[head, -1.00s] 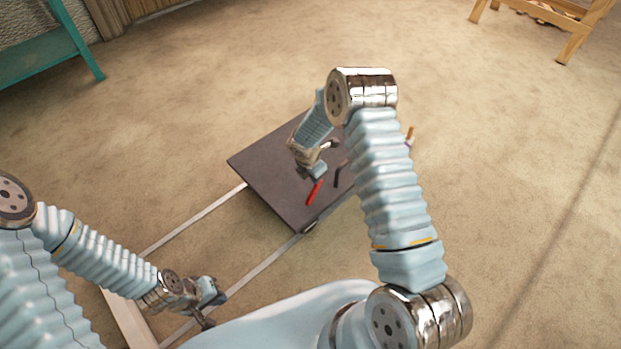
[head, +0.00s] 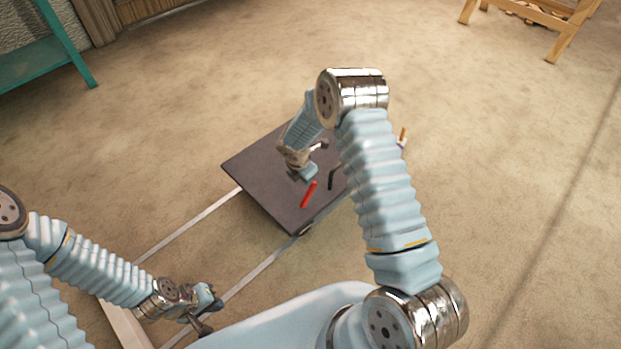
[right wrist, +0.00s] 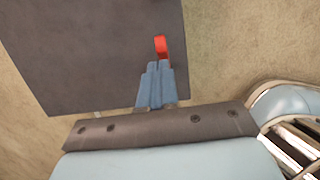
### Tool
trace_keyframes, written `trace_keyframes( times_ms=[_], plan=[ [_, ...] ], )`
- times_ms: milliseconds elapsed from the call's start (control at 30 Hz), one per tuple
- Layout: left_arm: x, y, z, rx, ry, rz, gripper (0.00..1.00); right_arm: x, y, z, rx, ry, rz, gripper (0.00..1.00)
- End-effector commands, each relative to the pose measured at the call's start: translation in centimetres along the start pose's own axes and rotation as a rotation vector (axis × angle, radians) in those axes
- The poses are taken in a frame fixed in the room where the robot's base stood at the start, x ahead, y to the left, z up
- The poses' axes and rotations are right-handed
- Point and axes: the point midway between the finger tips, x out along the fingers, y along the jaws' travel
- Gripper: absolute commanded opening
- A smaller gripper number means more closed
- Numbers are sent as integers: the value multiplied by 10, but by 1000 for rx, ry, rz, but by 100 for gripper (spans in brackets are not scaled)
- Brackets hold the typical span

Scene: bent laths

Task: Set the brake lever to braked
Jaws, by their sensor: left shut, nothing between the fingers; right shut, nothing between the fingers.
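The red lever (head: 309,194) is on the dark platform of a low cart (head: 262,180), near its front edge. It also shows in the right wrist view (right wrist: 161,47), just beyond the fingertips. My right gripper (head: 308,176) is shut and empty, close to the lever's far end. In the right wrist view its closed fingers (right wrist: 159,68) overlap the lever's lower end, so I cannot tell whether they touch it. My left gripper (head: 212,304) is shut and empty at the lower left, well away from the lever.
A short black bent piece (head: 334,177) stands right of the red lever. Pale rails (head: 200,219) run from the cart toward me. A small orange-topped thing (head: 403,137) shows behind my right arm. A teal stand (head: 50,55) and a wooden stand (head: 535,15) are far off. The floor between is clear.

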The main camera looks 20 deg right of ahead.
Motion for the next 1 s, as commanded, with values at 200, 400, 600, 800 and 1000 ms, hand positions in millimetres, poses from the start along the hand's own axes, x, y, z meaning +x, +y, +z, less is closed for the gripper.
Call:
trace_keyframes(
  times_ms=[200,400,600,800,1000],
  plan=[
    [-5,4,1,3,-3,3,0,-50,4,2,5,0,4,0],
    [-6,5,1,3,-3,3,0,-88,3,9,3,0,2,0],
    [-6,5,1,3,-4,4,0,-107,3,13,2,0,1,0],
    [-6,5,2,3,-4,4,0,-110,2,13,2,1,0,0],
    [-6,5,2,3,-4,3,0,-110,2,13,2,0,0,0]
  ],
)
